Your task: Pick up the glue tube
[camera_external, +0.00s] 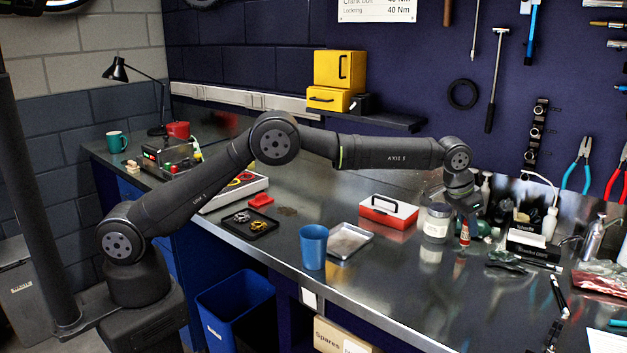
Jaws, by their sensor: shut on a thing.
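My gripper (464,212) is at the right part of the metal bench, pointing down beside a glass jar. It is shut on a small red and white tube, the glue tube (464,234), which hangs upright below the fingers. I cannot tell clearly whether the tube's lower end touches the bench. The upper part of the tube is hidden by the fingers. The tube is small in this view, so its label cannot be read.
The jar (437,222) stands close to the left of my gripper. A red and white box (388,212), a metal tray (349,241) and a blue cup (313,247) lie further left. Bottles and a black box (533,247) crowd the right. The front middle of the bench is clear.

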